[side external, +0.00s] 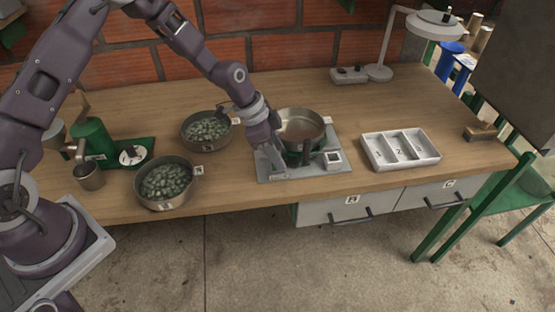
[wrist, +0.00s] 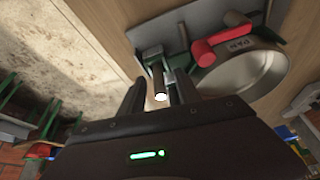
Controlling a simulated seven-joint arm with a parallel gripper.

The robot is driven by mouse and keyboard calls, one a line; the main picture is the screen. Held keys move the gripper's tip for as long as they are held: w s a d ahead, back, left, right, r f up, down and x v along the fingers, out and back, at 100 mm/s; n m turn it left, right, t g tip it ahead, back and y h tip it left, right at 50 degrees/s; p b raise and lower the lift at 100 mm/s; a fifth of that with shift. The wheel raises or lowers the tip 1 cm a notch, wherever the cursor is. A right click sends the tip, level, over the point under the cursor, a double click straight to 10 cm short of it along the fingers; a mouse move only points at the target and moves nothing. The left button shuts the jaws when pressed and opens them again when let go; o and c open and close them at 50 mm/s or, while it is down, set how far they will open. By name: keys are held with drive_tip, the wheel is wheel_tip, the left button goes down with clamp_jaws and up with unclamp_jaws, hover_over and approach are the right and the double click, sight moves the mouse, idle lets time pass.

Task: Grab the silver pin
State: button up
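In the wrist view, a short metallic cylinder with a bright round end, seemingly the silver pin (wrist: 158,76), stands out from a green bracket (wrist: 148,53) by the grey plate. My gripper (wrist: 159,82) is open, with one finger on each side of the cylinder and visible gaps. I cannot tell how deep it sits between the fingers. In the side external view, my gripper (side external: 275,160) is low over the front left of the grey plate (side external: 330,168), beside the pan (side external: 300,128). The pin cannot be made out there.
A red handle (wrist: 208,46) and the pan (wrist: 245,72) are close right of the fingers in the wrist view. Two bowls of green pieces (side external: 165,200) (side external: 200,140) stand left. A white three-part tray (side external: 375,160) is right. Drawers (side external: 325,212) lie below the front edge.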

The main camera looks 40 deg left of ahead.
clamp_jaws()
